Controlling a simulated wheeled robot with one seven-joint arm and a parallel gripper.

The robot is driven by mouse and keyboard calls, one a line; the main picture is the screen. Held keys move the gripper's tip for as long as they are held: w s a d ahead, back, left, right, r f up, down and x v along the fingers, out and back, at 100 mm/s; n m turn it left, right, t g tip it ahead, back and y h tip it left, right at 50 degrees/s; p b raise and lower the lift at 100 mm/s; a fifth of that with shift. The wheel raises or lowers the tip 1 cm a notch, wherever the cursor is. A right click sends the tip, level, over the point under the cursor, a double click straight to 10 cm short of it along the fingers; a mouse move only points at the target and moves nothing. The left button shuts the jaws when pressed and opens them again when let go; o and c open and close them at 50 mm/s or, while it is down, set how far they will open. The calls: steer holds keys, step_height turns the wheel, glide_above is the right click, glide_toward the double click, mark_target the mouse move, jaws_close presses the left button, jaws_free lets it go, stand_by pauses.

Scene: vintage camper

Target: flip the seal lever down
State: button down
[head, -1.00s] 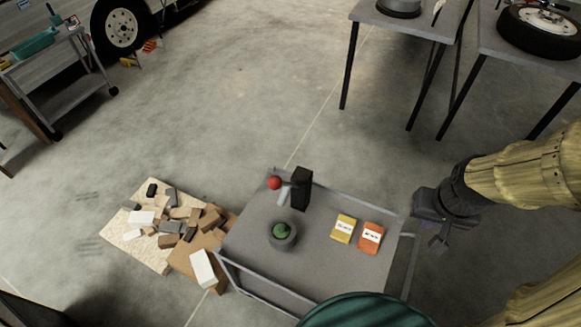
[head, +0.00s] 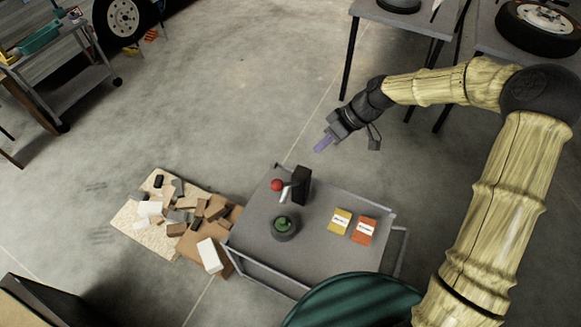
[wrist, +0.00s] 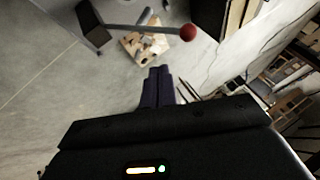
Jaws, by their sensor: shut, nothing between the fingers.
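The seal lever is a pale arm with a red ball knob (head: 277,185), joined to an upright black block (head: 302,185) on the grey cart (head: 325,235). The knob is on the block's left side. In the wrist view the red knob (wrist: 188,32) is at the end of a thin rod, with the dark block (wrist: 92,24) to its left. My gripper (head: 322,146) is shut and empty, above and to the right of the knob in the head view. In the wrist view its fingers (wrist: 158,75) are together below the knob, apart from it.
On the cart are a round dark dish with a green piece (head: 284,226), a yellow packet (head: 340,221) and an orange packet (head: 361,231). Wood and white blocks (head: 180,215) lie piled left of the cart. A green round surface (head: 355,300) is in front. Tables stand behind.

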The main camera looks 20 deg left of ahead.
stand_by(0.3)
steer(key=s+a+f+p, duration=0.5)
steer(key=s+a+f, duration=0.1)
steer(key=f, duration=0.2)
steer(key=shift+s+a+f+p, duration=0.25)
steer(key=shift+a+f+p, duration=0.05)
steer(key=shift+a+p, duration=0.1)
steer(key=shift+w, duration=0.1)
